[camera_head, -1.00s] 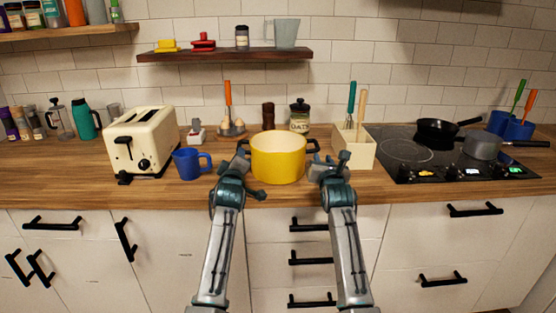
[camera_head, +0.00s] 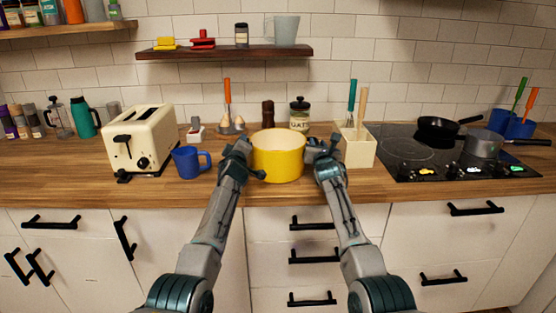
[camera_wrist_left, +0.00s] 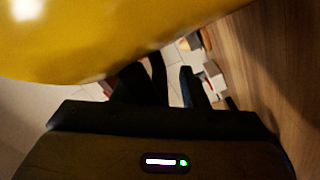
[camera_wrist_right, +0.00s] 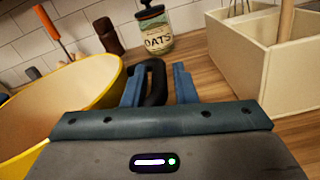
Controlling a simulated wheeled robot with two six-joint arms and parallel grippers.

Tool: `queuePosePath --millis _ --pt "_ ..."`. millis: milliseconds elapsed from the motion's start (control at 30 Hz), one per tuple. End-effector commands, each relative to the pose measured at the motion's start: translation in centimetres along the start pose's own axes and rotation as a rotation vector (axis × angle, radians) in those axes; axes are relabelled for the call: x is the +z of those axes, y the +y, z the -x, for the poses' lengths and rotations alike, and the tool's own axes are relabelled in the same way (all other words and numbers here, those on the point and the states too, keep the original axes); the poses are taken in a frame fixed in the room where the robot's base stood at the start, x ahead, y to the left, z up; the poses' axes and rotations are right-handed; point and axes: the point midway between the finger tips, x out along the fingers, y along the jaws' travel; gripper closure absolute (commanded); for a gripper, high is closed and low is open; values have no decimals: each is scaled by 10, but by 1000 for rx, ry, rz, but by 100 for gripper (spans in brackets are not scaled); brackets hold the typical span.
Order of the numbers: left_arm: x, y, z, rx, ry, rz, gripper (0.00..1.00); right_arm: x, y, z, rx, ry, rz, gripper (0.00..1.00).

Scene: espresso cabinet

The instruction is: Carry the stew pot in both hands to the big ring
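The yellow stew pot (camera_head: 278,158) stands upright on the wooden counter, its black side handles mostly hidden by my grippers in the head view. My left gripper (camera_head: 240,152) is at the pot's left side. In the left wrist view its dark fingers (camera_wrist_left: 158,85) stand apart with a dark handle part seemingly between them. My right gripper (camera_head: 318,150) is at the right side. In the right wrist view its fingers (camera_wrist_right: 156,85) are open on either side of the black handle (camera_wrist_right: 154,72), with gaps. The large ring (camera_head: 405,149) on the black hob (camera_head: 410,172) is bare.
A cream utensil box (camera_head: 360,150) stands between pot and hob. A blue mug (camera_head: 190,160) and toaster (camera_head: 140,143) are to the left. An oats jar (camera_head: 299,114) stands behind. A black pan (camera_head: 438,128) and grey saucepan (camera_head: 482,145) occupy other parts of the hob.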

Motion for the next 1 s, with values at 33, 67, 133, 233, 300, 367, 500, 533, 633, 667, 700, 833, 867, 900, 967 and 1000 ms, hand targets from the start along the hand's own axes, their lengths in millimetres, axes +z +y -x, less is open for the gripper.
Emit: queuePosePath --millis 33,67,133,233,300,367,500,533,633,667,700,833,867,900,967,1000 --pt "0 0 -3 0 -1 -1 60 0 0 -3 0 2 1 75" --pt "0 0 -4 0 -1 -2 60 0 0 -4 0 1 1 75" --pt "0 0 -6 1 -2 -1 60 0 0 -6 2 1 1 75" --pt "0 0 -7 0 -3 1 60 0 0 -7 2 2 0 75" --pt "0 0 -7 0 -4 1 60 -1 0 -7 2 2 0 75" --pt "0 0 -7 1 -4 1 60 -1 0 -7 2 2 0 75" --pt "0 0 -7 1 -3 1 60 0 0 -7 2 2 0 75" --pt "0 0 -7 1 -3 1 64 0 0 -7 2 2 0 79" --pt "0 0 -7 1 -3 1 84 0 0 -7 2 2 0 98" --pt "0 0 -7 1 -3 1 90 0 0 -7 2 2 0 100" --pt "0 0 -7 1 -3 1 98 0 0 -7 2 2 0 100" --pt "1 0 -7 0 -3 0 100 0 0 -7 2 2 0 100" --pt "1 0 -7 0 -3 0 100 0 0 -7 2 2 0 100" --pt "1 0 -7 0 -3 0 100 0 0 -7 2 2 0 100" --pt "1 0 -7 0 -3 0 100 0 0 -7 2 2 0 100" --pt "1 0 -7 0 -3 0 100 0 0 -7 2 2 0 100"
